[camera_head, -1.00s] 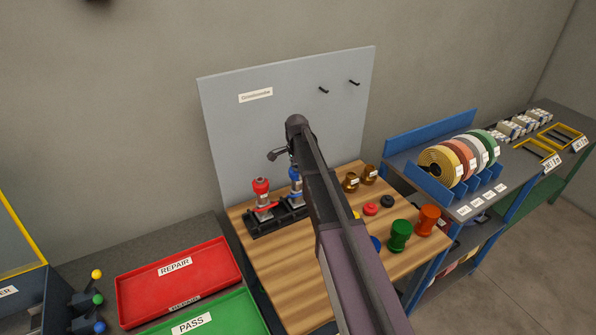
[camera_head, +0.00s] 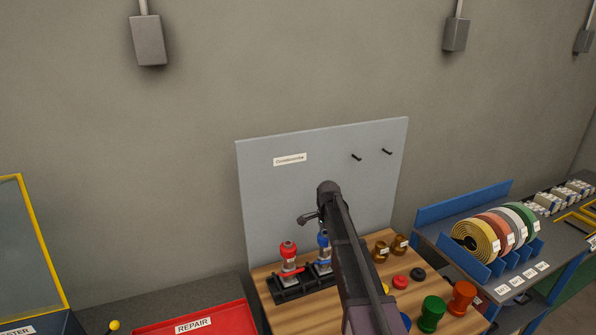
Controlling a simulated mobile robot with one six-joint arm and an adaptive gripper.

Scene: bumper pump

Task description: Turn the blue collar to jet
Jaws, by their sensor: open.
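A pump with a blue collar (camera_head: 323,240) stands upright in a black rack on the wooden bench. My arm covers its right side, and the collar's setting cannot be read. A like pump with a red collar (camera_head: 289,250) stands to its left. My gripper (camera_head: 308,219) shows small and dark at the far end of my arm, above the blue-collared pump in the picture. It is open and nothing shows in it. Its fingertips are hard to make out, and I see no contact with the blue collar.
The black rack (camera_head: 290,292) holds the pumps before a grey backboard (camera_head: 275,195) with two pegs. Brass parts (camera_head: 381,252), a green part (camera_head: 432,313) and an orange part (camera_head: 462,297) stand at the right. A red REPAIR tray (camera_head: 225,321) is at left.

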